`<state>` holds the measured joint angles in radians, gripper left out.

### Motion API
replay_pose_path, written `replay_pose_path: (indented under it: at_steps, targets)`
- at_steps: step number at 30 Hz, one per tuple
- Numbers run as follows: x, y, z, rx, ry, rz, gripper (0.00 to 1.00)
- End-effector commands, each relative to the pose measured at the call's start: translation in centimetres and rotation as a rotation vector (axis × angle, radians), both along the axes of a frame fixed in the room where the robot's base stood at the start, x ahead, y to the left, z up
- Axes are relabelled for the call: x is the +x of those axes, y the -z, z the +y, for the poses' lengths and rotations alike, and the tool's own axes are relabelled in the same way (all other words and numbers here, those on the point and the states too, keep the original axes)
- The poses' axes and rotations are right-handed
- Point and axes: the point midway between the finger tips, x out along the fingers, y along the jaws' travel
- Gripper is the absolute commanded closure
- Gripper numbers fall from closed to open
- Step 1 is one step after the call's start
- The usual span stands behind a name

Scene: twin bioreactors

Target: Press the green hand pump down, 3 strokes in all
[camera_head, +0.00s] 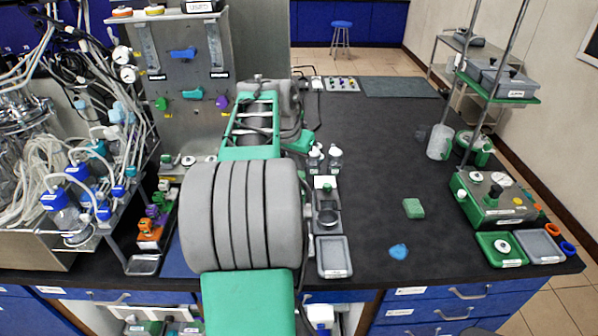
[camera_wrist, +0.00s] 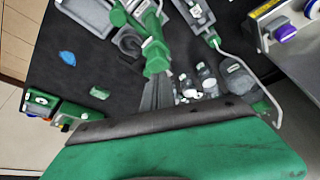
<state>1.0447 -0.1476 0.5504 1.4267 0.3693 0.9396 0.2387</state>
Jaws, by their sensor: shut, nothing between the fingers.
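The green hand pump (camera_wrist: 155,54) shows in the wrist view as an upright green block with a pale mark, beside a round grey cup. In the head view its small green top (camera_head: 326,183) stands on the narrow strip right of my arm. My gripper (camera_wrist: 157,78) is shut and empty, its dark fingers pointing at the pump. The fingertips overlap the pump's lower part in the wrist view; I cannot tell whether they touch it. My arm hides the fingers in the head view.
Small bottles (camera_head: 335,158) stand just behind the pump, and a grey tray (camera_head: 334,272) lies in front. Tubing and flasks (camera_head: 70,205) crowd the left.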

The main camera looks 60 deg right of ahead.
Motion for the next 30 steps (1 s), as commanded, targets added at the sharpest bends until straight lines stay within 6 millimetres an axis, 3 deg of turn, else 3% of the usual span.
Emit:
replay_pose_path:
  at_steps: [10, 30]
  targets:
    - [0.0, 0.2, 0.0, 0.000, 0.000, 0.000, 1.00]
    - [0.0, 3.0, 0.0, 0.001, 0.000, 0.001, 1.00]
